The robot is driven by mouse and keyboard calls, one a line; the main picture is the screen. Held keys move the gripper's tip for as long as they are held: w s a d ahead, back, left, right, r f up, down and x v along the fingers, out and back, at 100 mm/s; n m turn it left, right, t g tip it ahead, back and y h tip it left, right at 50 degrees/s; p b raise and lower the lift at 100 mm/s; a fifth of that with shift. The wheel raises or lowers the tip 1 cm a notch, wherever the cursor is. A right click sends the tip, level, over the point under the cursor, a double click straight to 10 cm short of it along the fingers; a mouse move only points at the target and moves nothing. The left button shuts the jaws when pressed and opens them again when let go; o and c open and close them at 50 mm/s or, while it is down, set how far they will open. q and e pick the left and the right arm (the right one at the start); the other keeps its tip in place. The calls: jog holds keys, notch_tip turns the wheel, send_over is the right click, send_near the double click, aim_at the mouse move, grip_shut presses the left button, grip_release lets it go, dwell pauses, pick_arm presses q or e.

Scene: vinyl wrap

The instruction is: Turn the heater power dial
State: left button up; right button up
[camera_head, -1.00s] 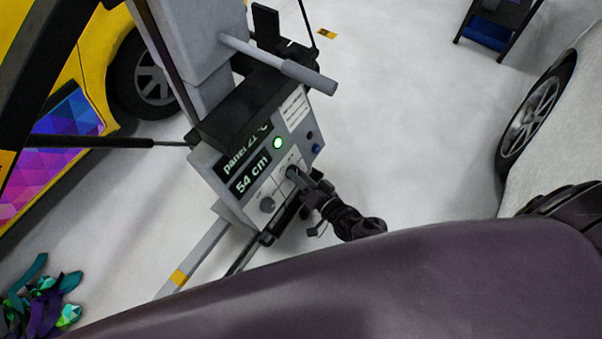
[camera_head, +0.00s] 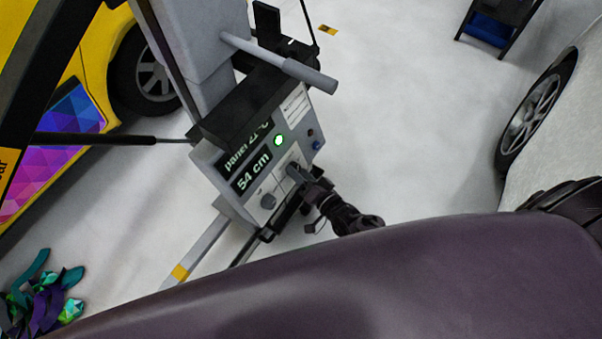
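The heater's grey control box (camera_head: 228,190) hangs on a grey column and has a screen (camera_head: 252,171) reading "54 cm", with a "panel" temperature line partly hidden above it. A green light (camera_head: 279,140) is lit beside the screen. My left gripper is not in view.
A grey handle bar (camera_head: 290,66) juts out above the box. A yellow car (camera_head: 92,50) stands at the left, a pale car (camera_head: 565,130) at the right. Colourful vinyl scraps (camera_head: 42,295) lie lower left. A black cart (camera_head: 490,25) stands upper right. Floor between is clear.

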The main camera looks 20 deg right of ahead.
jog(key=v, duration=0.7)
jog(key=shift+s+b, duration=0.35)
jog(key=shift+b, duration=0.1)
jog(key=shift+d, duration=0.1)
